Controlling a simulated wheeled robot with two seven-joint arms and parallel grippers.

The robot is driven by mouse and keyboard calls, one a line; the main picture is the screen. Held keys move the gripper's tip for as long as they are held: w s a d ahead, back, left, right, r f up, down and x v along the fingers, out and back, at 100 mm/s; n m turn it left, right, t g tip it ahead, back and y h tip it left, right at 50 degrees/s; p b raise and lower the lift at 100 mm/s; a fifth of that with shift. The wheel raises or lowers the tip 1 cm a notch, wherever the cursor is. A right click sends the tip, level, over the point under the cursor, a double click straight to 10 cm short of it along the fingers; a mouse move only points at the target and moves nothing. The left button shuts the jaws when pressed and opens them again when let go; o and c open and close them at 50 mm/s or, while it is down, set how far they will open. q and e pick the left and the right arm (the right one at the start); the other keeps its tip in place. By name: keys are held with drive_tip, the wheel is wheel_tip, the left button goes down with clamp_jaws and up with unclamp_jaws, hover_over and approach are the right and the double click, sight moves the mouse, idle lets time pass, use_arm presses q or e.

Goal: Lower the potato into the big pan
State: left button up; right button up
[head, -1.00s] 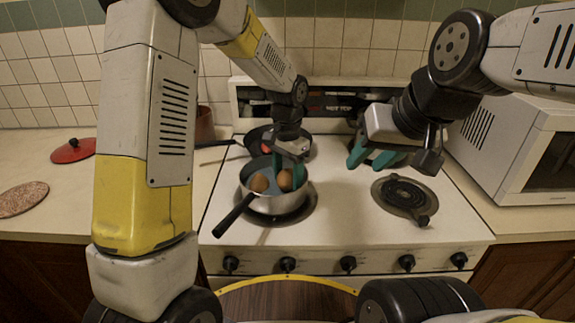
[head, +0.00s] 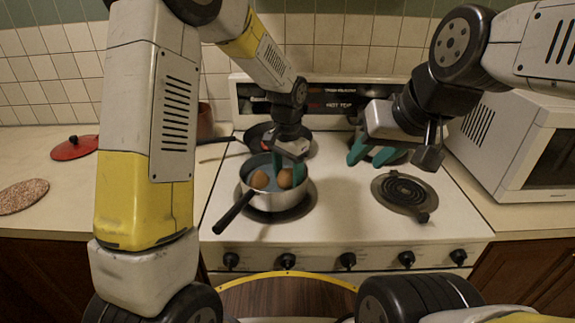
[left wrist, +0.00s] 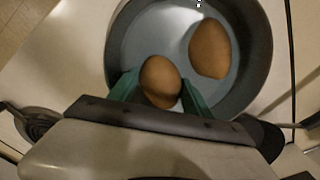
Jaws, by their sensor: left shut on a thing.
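The silver pan (head: 280,200) with a dark handle stands on the front left burner; its blue-grey inside (left wrist: 140,45) fills much of the left wrist view. My left gripper (head: 289,170) points down into it, shut on a brown potato (head: 285,178). In the left wrist view this potato (left wrist: 160,78) sits between the green fingers, inside the pan's outline. I cannot tell whether it touches the bottom. A second brown potato-like item (head: 259,179) lies in the pan beside it, and shows in the left wrist view (left wrist: 209,49). My right gripper (head: 371,154) is open and empty over the stove's back right.
A dark frying pan (head: 257,139) stands on the burner behind. The front right burner (head: 404,191) is bare. A white microwave (head: 510,130) stands at right. A red lid (head: 74,148) and a round speckled mat (head: 22,196) lie on the left counter.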

sight(288, 173)
use_arm(q)
drive_tip(key=o, duration=1.6)
wheel_tip(288, 173, up, 7)
drive_tip(key=shift+r, duration=0.15)
drive_tip(key=s+a+r+n+t, duration=0.2)
drive_tip(key=s+a+r, duration=0.2)
drive_tip(key=s, duration=0.2)
drive_tip(key=s+a+r+n+t+h, duration=0.1)
drive_tip(key=s+a+r+n+t, duration=0.1)
drive_tip(key=s, duration=0.5)
drive_tip(key=s+a+r+n+t+h, duration=0.1)
drive_tip(key=s+a+r+n+t, duration=0.1)
drive_tip(key=s+a+r+n, duration=0.2)
drive_tip(key=s+a+r, duration=0.2)
drive_tip(key=s+a, duration=0.1)
drive_tip(key=a, duration=0.1)
